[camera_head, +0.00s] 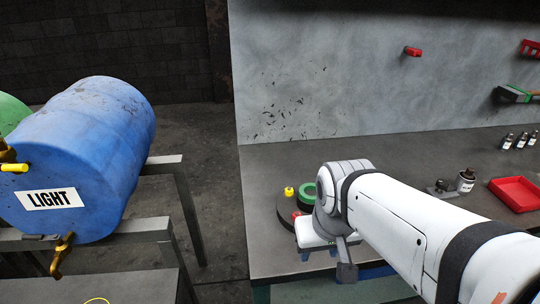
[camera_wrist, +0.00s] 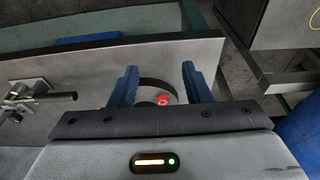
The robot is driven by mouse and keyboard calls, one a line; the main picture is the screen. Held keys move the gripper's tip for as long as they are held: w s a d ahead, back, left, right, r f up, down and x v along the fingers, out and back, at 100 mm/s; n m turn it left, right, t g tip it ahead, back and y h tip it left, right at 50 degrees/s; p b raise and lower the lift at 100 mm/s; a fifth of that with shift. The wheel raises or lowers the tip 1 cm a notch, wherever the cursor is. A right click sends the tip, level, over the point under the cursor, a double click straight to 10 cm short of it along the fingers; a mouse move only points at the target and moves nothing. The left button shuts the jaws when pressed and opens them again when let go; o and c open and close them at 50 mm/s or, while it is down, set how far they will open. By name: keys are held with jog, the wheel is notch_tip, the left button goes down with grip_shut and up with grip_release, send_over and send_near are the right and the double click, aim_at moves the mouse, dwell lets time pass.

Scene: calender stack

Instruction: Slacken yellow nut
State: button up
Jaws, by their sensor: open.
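The yellow nut (camera_head: 289,191) is a small bright knob at the back left of a dark round disc stack (camera_head: 287,212) on the bench. A green ring (camera_head: 306,190) is right beside it, and a small red knob (camera_head: 296,215) is in front. My gripper (camera_wrist: 158,82) has two blue fingers set apart with nothing gripped. In the wrist view a red knob (camera_wrist: 162,99) on a round base shows between the fingers. The head view shows my gripper low in front of the stack, partly hidden by my arm. The yellow nut cannot be made out in the wrist view.
On the bench (camera_head: 265,166) to the right stand a bottle (camera_head: 466,181), a red tray (camera_head: 517,191) and several small bottles. A grey panel (camera_head: 320,80) rises behind. A blue barrel (camera_head: 85,140) lies on a metal stand at left. A metal fixture (camera_wrist: 25,97) sits left in the wrist view.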

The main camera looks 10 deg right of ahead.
jog(key=m+g+p, duration=0.3)
jog(key=m+p, duration=0.1)
jog(key=m, duration=1.8)
send_over(291, 189)
jog(key=f, duration=0.3)
jog(key=shift+s+a, duration=0.1)
jog(key=shift+s, duration=0.15)
jog(key=shift+w+f, duration=0.15)
jog(key=shift+f, duration=0.45)
notch_tip(291, 189, down, 7)
jog(key=shift+c, duration=0.2)
grip_shut()
